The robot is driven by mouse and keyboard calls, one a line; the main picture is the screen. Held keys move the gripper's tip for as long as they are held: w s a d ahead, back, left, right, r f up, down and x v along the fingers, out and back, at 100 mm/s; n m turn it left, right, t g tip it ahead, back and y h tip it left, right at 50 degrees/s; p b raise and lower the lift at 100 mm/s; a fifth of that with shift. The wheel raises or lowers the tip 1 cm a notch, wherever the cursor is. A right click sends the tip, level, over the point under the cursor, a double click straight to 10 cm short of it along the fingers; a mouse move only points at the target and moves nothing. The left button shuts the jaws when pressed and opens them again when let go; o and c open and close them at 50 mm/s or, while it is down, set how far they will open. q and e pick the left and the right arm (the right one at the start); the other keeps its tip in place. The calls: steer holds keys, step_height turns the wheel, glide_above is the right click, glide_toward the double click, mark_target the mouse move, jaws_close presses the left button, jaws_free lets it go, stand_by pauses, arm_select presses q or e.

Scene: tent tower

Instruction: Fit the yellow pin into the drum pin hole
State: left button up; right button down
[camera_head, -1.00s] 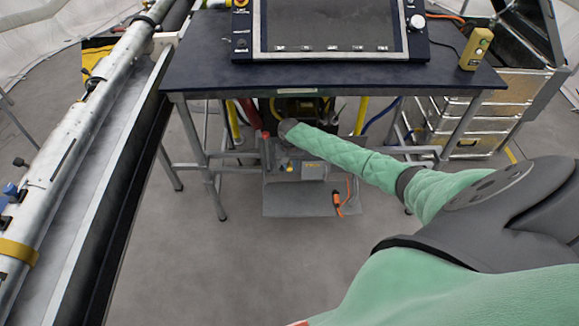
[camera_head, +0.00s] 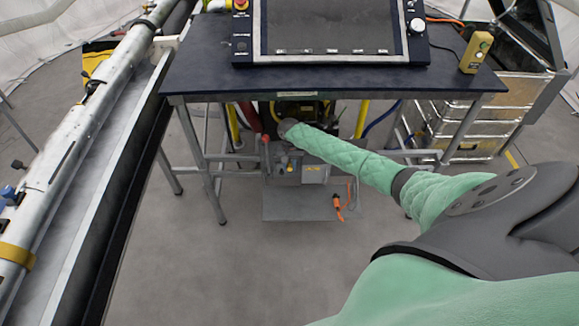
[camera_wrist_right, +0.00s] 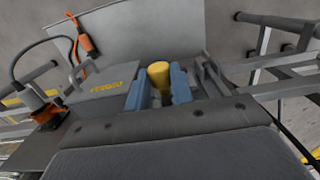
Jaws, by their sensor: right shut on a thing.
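My right gripper (camera_wrist_right: 158,84) is shut on the yellow pin (camera_wrist_right: 159,72). Its two blue fingers clasp the pin from both sides, and the pin's rounded yellow end shows between them. In the head view my right arm reaches in from the right under the table, and a small yellow spot there appears to be the pin (camera_head: 289,168). The pin is in front of a grey machine (camera_head: 313,174) with a yellow label, which also shows in the wrist view (camera_wrist_right: 112,88). I cannot make out the drum pin hole, or whether the pin touches anything. My left gripper is not in view.
A dark table (camera_head: 210,70) with a control panel (camera_head: 330,28) and yellow pendant (camera_head: 475,52) stands above the machine. An orange connector (camera_head: 337,201) lies on the grey base plate. A long metal tube (camera_head: 75,125) runs along the left. The floor in front is clear.

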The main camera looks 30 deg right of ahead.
mark_target(290, 164)
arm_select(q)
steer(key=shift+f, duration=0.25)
arm_select(e)
steer(key=shift+w+d, duration=0.35)
steer(key=shift+w, duration=0.25)
steer(key=c, duration=1.1)
jaws_free()
steer(key=shift+c, duration=0.2)
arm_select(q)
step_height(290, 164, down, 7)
arm_select(e)
steer(key=shift+r+b, duration=0.45)
steer(key=shift+r, duration=0.35)
steer(key=r, duration=0.2)
steer(key=shift+s+d+r+b, duration=0.15)
steer(key=shift+s+r+b, duration=0.05)
steer(key=shift+r+b, duration=0.15)
arm_select(q)
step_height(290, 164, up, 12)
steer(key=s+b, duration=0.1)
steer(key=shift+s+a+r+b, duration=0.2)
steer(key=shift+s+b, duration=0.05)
steer(key=shift+b, duration=0.1)
arm_select(e)
steer(key=s+d+r, duration=0.5)
steer(key=s+r, duration=0.1)
steer(key=s, duration=0.4)
steer(key=shift+r, duration=0.4)
